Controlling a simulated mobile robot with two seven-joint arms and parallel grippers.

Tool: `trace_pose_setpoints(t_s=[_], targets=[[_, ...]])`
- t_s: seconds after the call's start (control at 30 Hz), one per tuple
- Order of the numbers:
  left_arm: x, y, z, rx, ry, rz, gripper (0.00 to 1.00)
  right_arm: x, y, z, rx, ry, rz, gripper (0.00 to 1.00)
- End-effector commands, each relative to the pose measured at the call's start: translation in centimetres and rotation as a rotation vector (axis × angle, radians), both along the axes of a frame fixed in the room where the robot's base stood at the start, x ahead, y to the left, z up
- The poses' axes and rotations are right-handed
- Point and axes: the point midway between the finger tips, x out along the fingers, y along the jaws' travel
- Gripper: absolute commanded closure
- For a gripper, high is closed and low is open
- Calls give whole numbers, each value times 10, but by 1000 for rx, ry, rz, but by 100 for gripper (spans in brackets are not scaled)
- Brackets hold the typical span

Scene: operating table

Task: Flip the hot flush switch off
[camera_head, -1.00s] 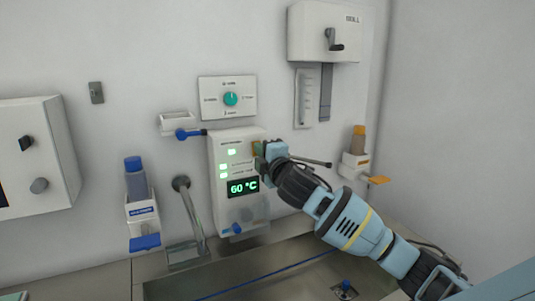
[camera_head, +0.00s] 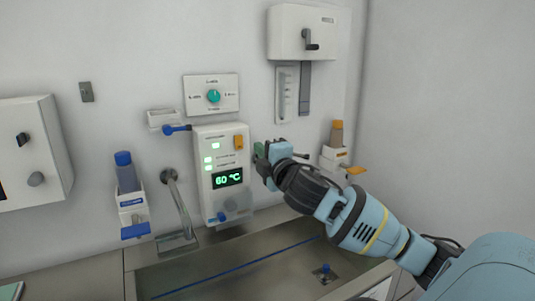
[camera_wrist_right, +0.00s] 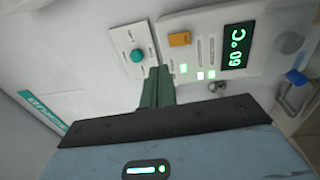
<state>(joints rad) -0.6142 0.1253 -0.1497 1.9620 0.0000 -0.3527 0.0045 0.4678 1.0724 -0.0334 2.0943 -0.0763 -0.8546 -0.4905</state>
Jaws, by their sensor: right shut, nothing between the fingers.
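The white wall unit (camera_head: 213,198) with the green "60 °C" display (camera_head: 228,178) hangs above the sink. Its orange switch (camera_head: 238,142) is at the upper right of its face. The switch also shows in the right wrist view (camera_wrist_right: 180,39), where I cannot read its label. Lit green indicators (camera_head: 208,161) sit to the left on the face. My right gripper (camera_head: 259,152) is shut and empty, just right of the unit and apart from the switch. In the wrist view its green fingers (camera_wrist_right: 157,87) are together. My left gripper is not in view.
A panel with a teal knob (camera_head: 213,96) is above the unit. A blue-tipped lever (camera_head: 175,129) and a tap (camera_head: 178,202) are to its left. An orange-capped bottle dispenser (camera_head: 336,133) is behind my right arm. The sink (camera_head: 200,272) lies below.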

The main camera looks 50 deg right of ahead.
Motion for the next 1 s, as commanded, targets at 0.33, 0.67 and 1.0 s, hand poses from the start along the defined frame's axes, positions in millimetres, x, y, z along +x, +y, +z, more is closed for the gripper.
trace_pose_setpoints(t_s=[0.33,0.67,1.0], targets=[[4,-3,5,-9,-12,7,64,-26,9,4,-1,-1,1,100],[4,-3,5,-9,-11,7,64,-28,9,4,0,-1,0,100],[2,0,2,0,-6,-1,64,-28,9,4,0,-1,1,100]])
